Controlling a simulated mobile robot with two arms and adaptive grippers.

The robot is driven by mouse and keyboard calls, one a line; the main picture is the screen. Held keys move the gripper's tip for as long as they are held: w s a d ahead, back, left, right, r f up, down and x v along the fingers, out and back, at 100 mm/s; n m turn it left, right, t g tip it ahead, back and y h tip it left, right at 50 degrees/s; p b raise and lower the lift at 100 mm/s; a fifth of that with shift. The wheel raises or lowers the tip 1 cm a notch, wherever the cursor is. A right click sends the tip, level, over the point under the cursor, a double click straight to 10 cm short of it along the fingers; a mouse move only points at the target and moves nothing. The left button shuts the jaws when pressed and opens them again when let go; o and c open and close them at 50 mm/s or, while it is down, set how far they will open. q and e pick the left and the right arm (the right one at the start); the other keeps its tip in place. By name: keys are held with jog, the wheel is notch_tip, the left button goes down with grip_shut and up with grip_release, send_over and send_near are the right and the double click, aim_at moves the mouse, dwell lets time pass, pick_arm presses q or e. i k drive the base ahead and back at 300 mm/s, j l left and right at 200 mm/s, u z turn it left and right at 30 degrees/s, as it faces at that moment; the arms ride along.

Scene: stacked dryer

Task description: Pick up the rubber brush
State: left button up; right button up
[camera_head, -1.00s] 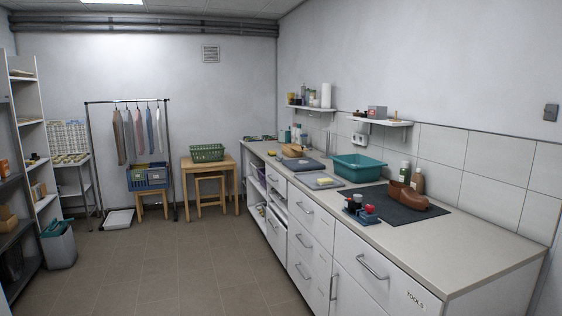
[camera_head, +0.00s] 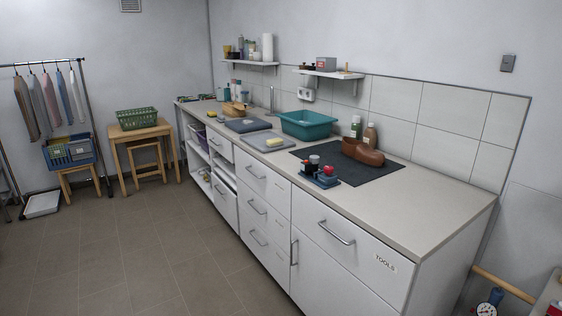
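I cannot make out a rubber brush for certain in the head view. A long counter (camera_head: 424,198) runs along the right wall. The front right drawer, marked TOOLS (camera_head: 385,264), is shut. Neither of my grippers is in view.
A teal basin (camera_head: 307,124), a grey board with a yellow item (camera_head: 268,142), and bottles stand along the counter. Wooden-handled things and a gauge (camera_head: 488,303) show at the lower right. The floor (camera_head: 180,250) in front is clear.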

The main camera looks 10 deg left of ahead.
aim_at(221, 118)
jog(key=i+j+u, duration=0.6)
jog(key=i, duration=0.25)
jog(key=i+j+u, duration=0.2)
jog(key=i+u, duration=0.45)
jog(key=i, duration=0.25)
jog(key=i+z, duration=0.1)
jog(key=i, duration=0.4)
jog(key=i+j+z, duration=0.1)
jog(key=i, duration=0.35)
jog(key=i+j+z, duration=0.1)
jog(key=i, duration=0.35)
jog(key=i+j+z, duration=0.15)
jog(key=i, duration=0.35)
